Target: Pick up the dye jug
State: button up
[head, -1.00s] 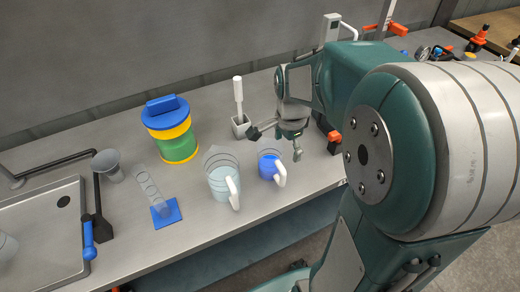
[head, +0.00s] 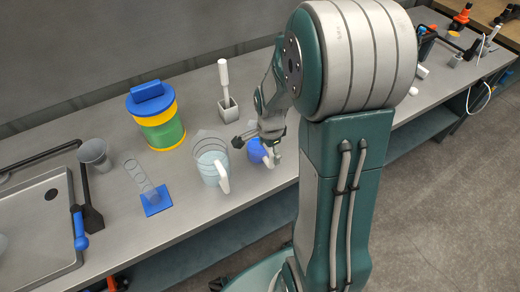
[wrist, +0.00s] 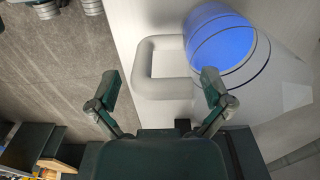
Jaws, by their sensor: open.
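The dye jug (head: 256,152) is a clear jug with blue liquid and a white handle. It stands on the steel bench, partly hidden by my gripper in the head view. My gripper (head: 258,150) is open just over it. In the wrist view the jug (wrist: 222,45) fills the upper right, and its white handle (wrist: 147,70) lies just beyond and between the two fingertips of my gripper (wrist: 160,84). The fingers do not appear closed on the handle; whether they touch it I cannot tell.
A second jug (head: 210,162) with pale liquid stands close on the left. A blue-lidded green container (head: 160,128), a measuring cylinder (head: 143,183) on a blue base and a brush in a square holder (head: 229,108) stand around. A sink (head: 35,225) lies at far left.

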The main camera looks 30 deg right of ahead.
jog(key=shift+a+f, duration=0.2)
jog(key=shift+d, duration=0.2)
jog(key=c, duration=1.1)
jog(key=shift+c, duration=0.3)
jog(key=shift+r, duration=0.15)
jog(key=shift+r, duration=4.9)
